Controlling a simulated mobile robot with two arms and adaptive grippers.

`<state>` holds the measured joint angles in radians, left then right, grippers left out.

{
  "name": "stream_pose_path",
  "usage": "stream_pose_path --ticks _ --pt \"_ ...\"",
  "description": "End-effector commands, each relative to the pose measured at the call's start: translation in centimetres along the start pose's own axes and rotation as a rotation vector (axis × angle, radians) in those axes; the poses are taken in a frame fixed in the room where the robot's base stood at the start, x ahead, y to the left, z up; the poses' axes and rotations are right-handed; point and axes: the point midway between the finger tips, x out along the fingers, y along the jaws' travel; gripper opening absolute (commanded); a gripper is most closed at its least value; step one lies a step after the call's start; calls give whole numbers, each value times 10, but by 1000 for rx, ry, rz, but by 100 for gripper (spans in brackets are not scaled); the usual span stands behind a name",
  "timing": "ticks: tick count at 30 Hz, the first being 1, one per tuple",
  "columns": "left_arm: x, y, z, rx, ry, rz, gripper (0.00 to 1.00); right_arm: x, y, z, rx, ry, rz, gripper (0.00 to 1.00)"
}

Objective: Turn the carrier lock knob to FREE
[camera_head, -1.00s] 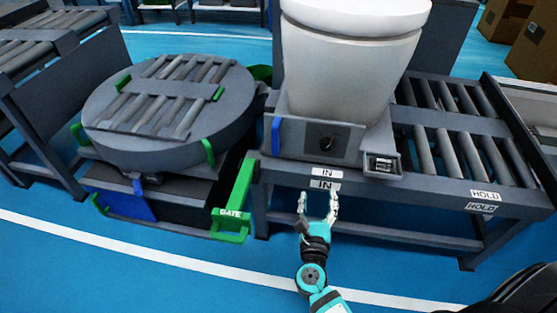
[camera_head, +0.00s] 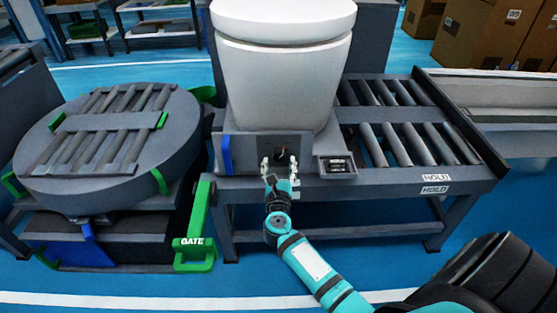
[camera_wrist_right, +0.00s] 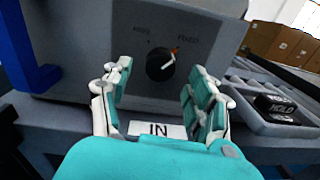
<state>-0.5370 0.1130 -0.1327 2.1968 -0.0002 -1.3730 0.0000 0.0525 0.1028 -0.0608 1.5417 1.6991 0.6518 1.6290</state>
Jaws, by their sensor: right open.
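The carrier lock knob (camera_wrist_right: 160,66) is a round black knob with a white pointer and orange tip on the grey carrier front. Its pointer leans up and right, toward the FIXED label (camera_wrist_right: 188,37); the FREE label (camera_wrist_right: 141,31) is at upper left. In the head view the knob (camera_head: 280,156) is small and dark, just above my right gripper (camera_head: 280,168). In the right wrist view my right gripper (camera_wrist_right: 158,98) is open and empty, its fingers either side of the knob's line and apart from it. My left gripper is not in view.
A white toilet (camera_head: 283,70) stands on the carrier above the knob. A blue bar (camera_head: 226,154) is left of the knob, and a small tray (camera_head: 336,166) is at right. A green GATE handle (camera_head: 195,240) and round turntable (camera_head: 105,150) stand at left. Floor in front is open.

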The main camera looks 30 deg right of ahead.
Motion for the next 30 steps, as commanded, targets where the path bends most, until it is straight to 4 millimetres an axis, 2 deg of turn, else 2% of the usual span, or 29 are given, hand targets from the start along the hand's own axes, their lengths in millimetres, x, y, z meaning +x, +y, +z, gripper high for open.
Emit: stream_pose_path --ticks 3,6,17,30 --pt "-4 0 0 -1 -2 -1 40 17 0 -1 0 -1 0 60" --pt "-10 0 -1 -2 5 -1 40 25 0 -1 0 0 0 60" --pt "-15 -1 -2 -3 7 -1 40 29 0 0 1 1 0 60" --pt "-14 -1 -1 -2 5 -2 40 29 0 0 0 1 0 4"
